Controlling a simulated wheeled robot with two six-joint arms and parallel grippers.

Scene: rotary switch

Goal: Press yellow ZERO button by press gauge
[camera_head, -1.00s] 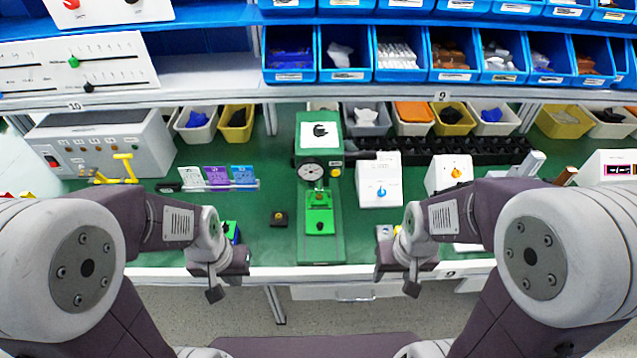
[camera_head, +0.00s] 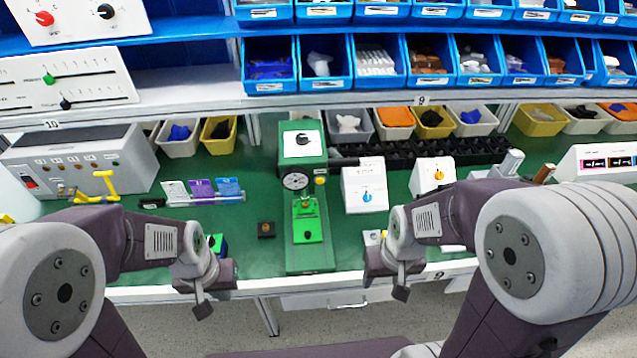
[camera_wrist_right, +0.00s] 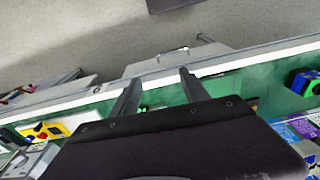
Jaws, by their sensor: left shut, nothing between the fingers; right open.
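The green press (camera_head: 302,225) stands on the green bench mat in the middle of the head view. Its round white-faced gauge (camera_head: 295,181) is on the front of the upper housing. A small yellow button (camera_head: 320,180) sits just right of the gauge; its lettering is too small to read. My left gripper (camera_head: 202,306) is shut and empty, left of and nearer than the press, at the bench's front edge. My right gripper (camera_head: 401,291) is right of the press at the same edge. Its fingers (camera_wrist_right: 158,88) are apart and empty in the right wrist view.
A white box with a blue knob (camera_head: 367,196) stands right of the press. A small dark block (camera_head: 266,229) and colored cards (camera_head: 201,189) lie to its left. A shelf with blue bins (camera_head: 323,62) overhangs behind. The mat before the press is clear.

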